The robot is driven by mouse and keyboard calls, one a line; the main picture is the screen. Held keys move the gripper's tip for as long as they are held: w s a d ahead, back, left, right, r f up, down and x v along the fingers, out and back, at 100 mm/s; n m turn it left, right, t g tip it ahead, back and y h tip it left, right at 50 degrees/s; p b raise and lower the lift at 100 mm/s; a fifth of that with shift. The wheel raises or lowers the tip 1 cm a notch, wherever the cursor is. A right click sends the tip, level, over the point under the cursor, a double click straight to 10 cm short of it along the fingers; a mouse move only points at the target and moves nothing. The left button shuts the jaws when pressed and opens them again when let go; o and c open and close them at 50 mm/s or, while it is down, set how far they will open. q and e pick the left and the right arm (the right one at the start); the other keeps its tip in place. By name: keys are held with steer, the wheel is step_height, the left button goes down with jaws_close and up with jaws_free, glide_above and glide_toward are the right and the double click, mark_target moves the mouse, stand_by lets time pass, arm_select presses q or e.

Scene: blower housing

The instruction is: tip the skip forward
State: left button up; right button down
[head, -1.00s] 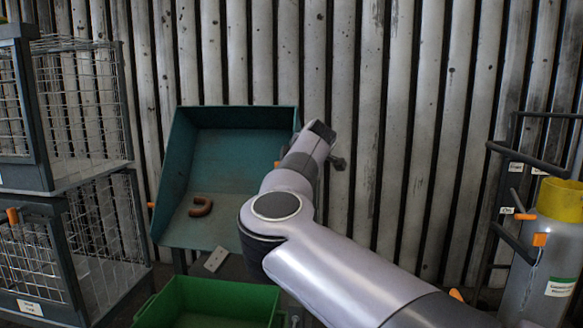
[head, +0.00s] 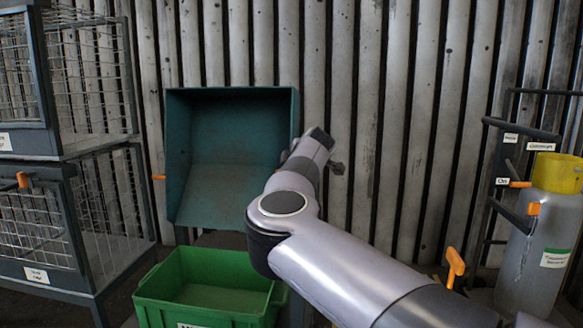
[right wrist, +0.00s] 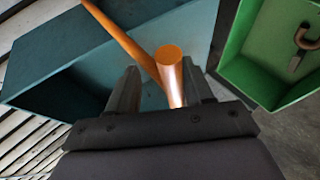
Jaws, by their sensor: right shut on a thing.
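The teal skip (head: 232,130) stands by the corrugated wall, tipped with its open mouth facing me. Its visible inside is empty. My right arm reaches across to its right side in the head view and hides part of that side. In the right wrist view, my right gripper (right wrist: 163,88) is shut on the orange handle (right wrist: 171,75) beside the teal skip (right wrist: 75,62). A green bin (head: 210,277) stands below the skip's front edge. The right wrist view shows a rusty hook (right wrist: 303,38) and a small grey piece (right wrist: 295,62) inside the bin. My left gripper is out of view.
Wire cages (head: 70,150) are stacked at the left. At the right stand a dark rack (head: 505,150) and a grey cylinder with a yellow collar (head: 560,172). An orange lever (head: 454,265) is at the lower right.

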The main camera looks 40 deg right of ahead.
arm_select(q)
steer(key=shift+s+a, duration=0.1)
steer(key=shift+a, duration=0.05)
arm_select(e)
steer(key=shift+f, duration=0.65)
steer(key=c, duration=1)
jaws_free()
steer(key=shift+c, duration=0.2)
steer(key=shift+f, duration=0.15)
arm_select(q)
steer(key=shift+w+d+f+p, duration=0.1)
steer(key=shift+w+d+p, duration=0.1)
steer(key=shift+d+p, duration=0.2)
arm_select(e)
steer(key=shift+w+r+v, duration=0.1)
steer(key=shift+r+v, duration=0.05)
steer(key=shift+v, duration=1.15)
steer(key=shift+w+r+v, duration=0.1)
steer(key=shift+r+v, duration=0.05)
steer(key=shift+v, duration=1.1)
steer(key=shift+r+v, duration=0.15)
steer(key=shift+v, duration=1.15)
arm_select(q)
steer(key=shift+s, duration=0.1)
arm_select(e)
steer(key=shift+d, duration=0.2)
